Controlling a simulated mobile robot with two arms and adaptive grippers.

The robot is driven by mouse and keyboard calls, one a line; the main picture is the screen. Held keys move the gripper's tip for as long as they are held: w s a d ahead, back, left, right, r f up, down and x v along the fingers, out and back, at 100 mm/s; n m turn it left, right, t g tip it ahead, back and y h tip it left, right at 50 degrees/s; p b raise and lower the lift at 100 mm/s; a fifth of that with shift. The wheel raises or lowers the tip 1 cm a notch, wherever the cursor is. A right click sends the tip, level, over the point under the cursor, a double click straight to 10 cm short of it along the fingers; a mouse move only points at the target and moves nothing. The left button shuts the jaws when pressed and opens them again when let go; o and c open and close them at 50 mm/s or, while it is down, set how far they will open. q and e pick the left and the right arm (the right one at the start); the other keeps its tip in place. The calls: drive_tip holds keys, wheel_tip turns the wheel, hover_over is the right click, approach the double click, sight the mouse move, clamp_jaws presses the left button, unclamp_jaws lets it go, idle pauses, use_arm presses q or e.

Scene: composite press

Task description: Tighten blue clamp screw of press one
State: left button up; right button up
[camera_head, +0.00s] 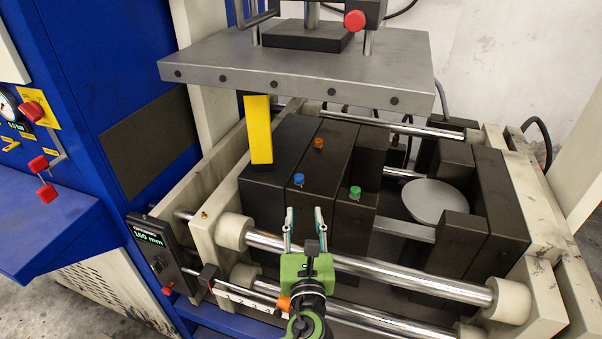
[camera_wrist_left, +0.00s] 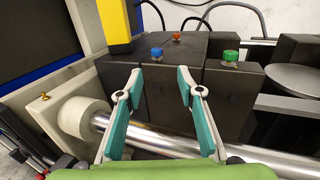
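In the left wrist view the blue screw (camera_wrist_left: 156,53) shows just beyond and between the fingertips. My left gripper (camera_head: 303,212) is open and empty. Its fingertips are in front of the blue screw and apart from it. In the left wrist view the open gripper (camera_wrist_left: 152,82) has its teal finger pads spread wide. My right gripper is not in view.
A yellow block (camera_head: 258,130) stands behind the blue screw. A thick grey plate (camera_head: 300,66) overhangs the blocks. A chrome rod (camera_head: 370,268) crosses under my gripper. A grey disc (camera_head: 435,202) lies to the right. A display box (camera_head: 160,255) is at left.

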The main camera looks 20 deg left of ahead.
sight(300, 179)
use_arm(q)
drive_tip(key=shift+s+a+r+y, duration=0.1)
drive_tip(key=shift+r+y, duration=0.1)
drive_tip(key=shift+y, duration=0.1)
drive_tip(key=shift+w+a, duration=0.2)
drive_tip(key=shift+w, duration=0.05)
drive_tip(key=x, duration=0.4)
drive_tip(key=p+x, duration=0.1)
drive_tip(key=x, duration=0.8)
drive_tip(key=shift+f+p, duration=0.25)
drive_tip(key=shift+p, duration=0.15)
clamp_jaws()
